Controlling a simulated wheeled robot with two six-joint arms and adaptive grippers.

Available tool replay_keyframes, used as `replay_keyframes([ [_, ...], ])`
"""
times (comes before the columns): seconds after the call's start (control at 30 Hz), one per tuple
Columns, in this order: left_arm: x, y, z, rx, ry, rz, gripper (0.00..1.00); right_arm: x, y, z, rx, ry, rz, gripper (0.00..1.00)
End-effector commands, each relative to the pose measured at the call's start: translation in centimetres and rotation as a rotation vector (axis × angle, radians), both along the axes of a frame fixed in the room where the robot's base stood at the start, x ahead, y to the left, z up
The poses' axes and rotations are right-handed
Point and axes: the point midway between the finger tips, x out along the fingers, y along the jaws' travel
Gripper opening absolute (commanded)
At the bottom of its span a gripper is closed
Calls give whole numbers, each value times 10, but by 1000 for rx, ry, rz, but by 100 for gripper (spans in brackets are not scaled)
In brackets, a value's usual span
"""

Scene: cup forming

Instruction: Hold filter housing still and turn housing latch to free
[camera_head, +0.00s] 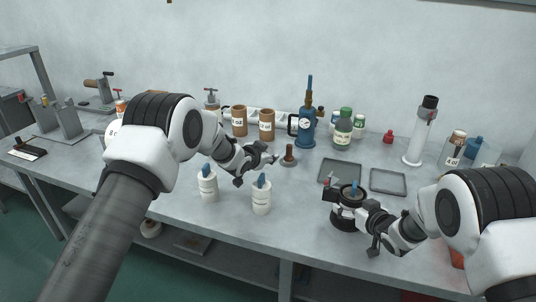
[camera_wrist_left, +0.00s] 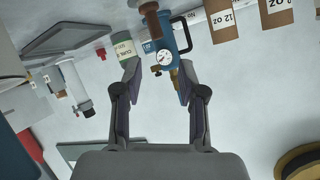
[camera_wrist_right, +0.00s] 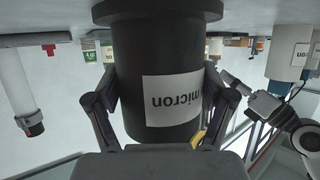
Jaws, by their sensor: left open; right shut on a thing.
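The filter housing, a dark upright cylinder (camera_head: 347,218) with a blue piece on top, stands near the front right of the bench. The right wrist view shows its body (camera_wrist_right: 125,70) with a white "micron" label, upside down. My right gripper (camera_head: 360,214) is shut around its sides. A small yellow part (camera_wrist_right: 197,138) shows beside it, perhaps the latch; I cannot tell. A small dark and red part (camera_head: 332,190) sits at its upper left in the head view. My left gripper (camera_head: 266,161) is open and empty, well left of the housing; its fingers (camera_wrist_left: 158,78) hold nothing.
Two white bottles (camera_head: 208,186) (camera_head: 261,196) stand just below my left gripper. A brown-topped post (camera_head: 289,155) and a blue gauge pump (camera_head: 307,128) are behind it. Grey trays (camera_head: 388,181) lie behind the housing. Bare bench lies between the white bottles and the housing.

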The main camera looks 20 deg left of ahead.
Motion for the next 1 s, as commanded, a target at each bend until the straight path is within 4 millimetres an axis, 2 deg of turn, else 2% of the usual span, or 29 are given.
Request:
replay_keyframes([
  [0.27,2,-1,-1,11,13,5,40,0,0,-1,0,2,-2,25],
  [0.4,1,1,1,39,-3,-23,0,0,0,-1,0,2,-2,25],
  [0.47,0,2,5,90,-35,-77,0,0,0,-1,0,2,-2,25],
  [0.57,-7,1,15,246,-134,-245,0,0,-1,-1,0,2,-2,25],
  [0.67,-28,-7,27,445,-291,-496,0,0,0,-1,0,2,-2,25],
  [0.77,-63,-21,34,618,-483,-767,0,0,-1,-1,0,2,-2,25],
  [0.8,-81,-27,36,672,-563,-867,0,0,0,-1,0,2,-2,25],
  [0.9,-123,-37,39,758,-747,-1072,0,0,0,-1,0,2,-2,25],
  [1.0,-155,-42,39,794,-880,-1199,0,0,0,-1,0,3,-1,25],
])
